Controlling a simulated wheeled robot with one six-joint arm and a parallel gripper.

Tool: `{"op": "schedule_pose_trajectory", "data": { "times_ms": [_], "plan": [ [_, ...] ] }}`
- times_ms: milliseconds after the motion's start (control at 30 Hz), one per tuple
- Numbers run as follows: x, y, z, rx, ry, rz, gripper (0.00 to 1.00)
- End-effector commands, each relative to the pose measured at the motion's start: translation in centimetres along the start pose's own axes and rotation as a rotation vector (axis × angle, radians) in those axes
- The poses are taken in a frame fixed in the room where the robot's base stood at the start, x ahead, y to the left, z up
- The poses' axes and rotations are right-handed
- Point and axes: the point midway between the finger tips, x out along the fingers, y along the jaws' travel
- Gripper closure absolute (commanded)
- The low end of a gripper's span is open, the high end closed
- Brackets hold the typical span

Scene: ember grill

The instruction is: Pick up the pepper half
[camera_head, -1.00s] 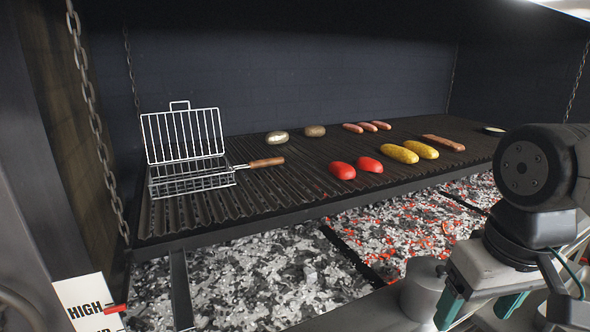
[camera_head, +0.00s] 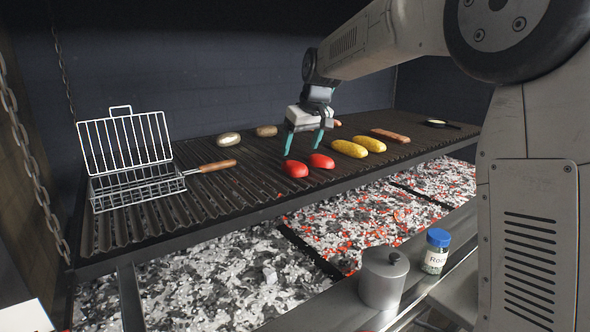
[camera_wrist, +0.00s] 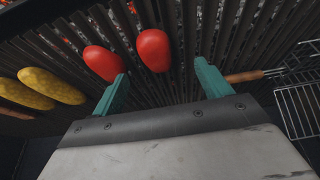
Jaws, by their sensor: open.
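Two red pepper halves lie side by side on the grill, the left one (camera_head: 296,169) and the right one (camera_head: 321,161) in the head view. In the wrist view they are the pepper half (camera_wrist: 154,50) between the finger lines and the other pepper half (camera_wrist: 103,63) beyond the left fingertip. My gripper (camera_head: 303,143) is open and empty, its teal fingers pointing down just behind the peppers. In the wrist view my gripper (camera_wrist: 160,82) has nothing between its fingers. Its left finger overlaps the lower edge of one pepper in the picture; I cannot tell whether they touch.
Two yellow corn cobs (camera_head: 349,149) lie right of the peppers, then a brown sausage or strip (camera_head: 390,135). A wire grill basket (camera_head: 135,183) with a wooden handle (camera_head: 218,166) is at left. Two mushrooms (camera_head: 228,139) lie behind. A metal pot (camera_head: 383,280) and blue-capped jar (camera_head: 437,250) stand in front.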

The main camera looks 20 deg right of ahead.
Motion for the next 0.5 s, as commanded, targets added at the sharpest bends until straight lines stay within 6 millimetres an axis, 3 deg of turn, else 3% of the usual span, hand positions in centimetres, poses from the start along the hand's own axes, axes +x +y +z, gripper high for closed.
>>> {"op": "schedule_pose_trajectory", "data": {
  "times_ms": [500],
  "plan": [
    [5.9,1.0,-0.4,-0.001,-0.003,0.0,0.23]
  ]
}}
